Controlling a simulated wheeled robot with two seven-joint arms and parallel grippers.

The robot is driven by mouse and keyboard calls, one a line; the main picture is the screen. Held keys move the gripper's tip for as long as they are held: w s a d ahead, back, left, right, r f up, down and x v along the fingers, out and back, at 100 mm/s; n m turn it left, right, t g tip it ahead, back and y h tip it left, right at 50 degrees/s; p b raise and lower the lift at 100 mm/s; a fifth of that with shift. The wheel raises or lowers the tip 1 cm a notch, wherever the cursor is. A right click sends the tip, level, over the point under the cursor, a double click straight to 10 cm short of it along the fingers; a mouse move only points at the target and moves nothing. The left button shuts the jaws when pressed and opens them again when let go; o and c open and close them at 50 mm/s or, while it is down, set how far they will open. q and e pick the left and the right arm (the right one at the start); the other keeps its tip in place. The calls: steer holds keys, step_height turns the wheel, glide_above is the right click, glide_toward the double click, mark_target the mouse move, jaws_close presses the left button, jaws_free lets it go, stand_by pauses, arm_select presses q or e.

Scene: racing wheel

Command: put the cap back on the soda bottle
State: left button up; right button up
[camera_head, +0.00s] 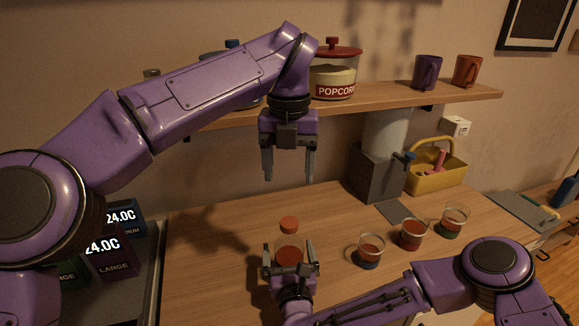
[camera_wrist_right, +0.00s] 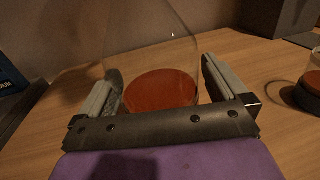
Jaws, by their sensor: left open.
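The clear soda bottle (camera_head: 289,243), with red-brown liquid low inside, stands upright near the front of the wooden counter. An orange-red cap (camera_head: 289,223) shows at the top of its neck; whether it is screwed tight I cannot tell. My right gripper (camera_head: 291,262) has its fingers on both sides of the bottle's lower body and appears closed on it. In the right wrist view the bottle (camera_wrist_right: 160,50) fills the space between the fingers; its top is out of frame. My left gripper (camera_head: 289,172) is open and empty, pointing down well above the cap.
Several small cups of dark drink, including one cup (camera_head: 370,250), stand right of the bottle. A grey dispenser (camera_head: 376,172) and a yellow basket (camera_head: 437,170) stand behind. A shelf (camera_head: 400,99) with a popcorn jar (camera_head: 334,76) and mugs runs behind my left gripper. The counter left of the bottle is clear.

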arm_select(q)
steer(key=shift+f, duration=0.1)
arm_select(e)
steer(key=shift+s, duration=0.1)
arm_select(q)
step_height(320, 180, down, 4)
steer(key=b, duration=0.4)
arm_select(e)
steer(key=s, duration=0.6)
steer(key=s+d, duration=0.1)
steer(key=s, duration=0.3)
steer(key=shift+f, duration=0.1)
steer(key=shift+s+d, duration=0.15)
